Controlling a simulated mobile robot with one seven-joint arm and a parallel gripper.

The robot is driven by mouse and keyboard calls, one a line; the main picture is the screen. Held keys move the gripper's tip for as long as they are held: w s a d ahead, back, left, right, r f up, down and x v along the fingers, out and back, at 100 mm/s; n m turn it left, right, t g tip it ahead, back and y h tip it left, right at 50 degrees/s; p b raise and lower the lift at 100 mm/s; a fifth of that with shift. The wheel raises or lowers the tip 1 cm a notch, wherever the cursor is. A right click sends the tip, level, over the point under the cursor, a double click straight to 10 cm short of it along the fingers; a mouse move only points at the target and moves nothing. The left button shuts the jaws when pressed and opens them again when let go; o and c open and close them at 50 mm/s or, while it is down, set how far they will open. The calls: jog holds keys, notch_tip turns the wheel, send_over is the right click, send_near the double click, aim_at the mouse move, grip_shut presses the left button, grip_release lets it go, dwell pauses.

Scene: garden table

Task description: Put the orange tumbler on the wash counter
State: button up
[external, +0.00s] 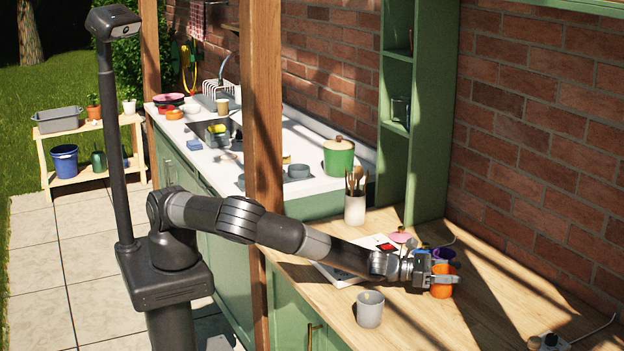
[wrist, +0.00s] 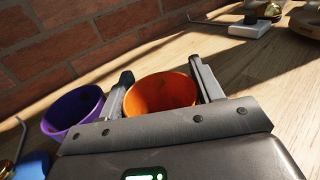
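The orange tumbler (external: 444,283) stands on the wooden counter at the lower right. In the wrist view the orange tumbler (wrist: 160,93) sits between the two fingers of my gripper (wrist: 163,82), one finger close on each side. My gripper (external: 440,280) is low beside it in the external view. Whether the fingers press on the tumbler or only surround it cannot be told. The wash counter (external: 297,142) is the white worktop with the sink, behind and left of the wooden counter.
A purple cup (wrist: 72,112) stands close to the left finger. A grey cup (external: 370,309) and a utensil holder (external: 355,209) are on the wooden counter. A wooden post (external: 262,130) rises before the wash counter, which holds a green pot (external: 338,160) and several dishes.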

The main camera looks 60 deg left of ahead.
jog(key=shift+o, duration=0.9)
jog(key=shift+r, duration=0.2)
jog(key=shift+o, duration=0.2)
jog(key=v, duration=1.2)
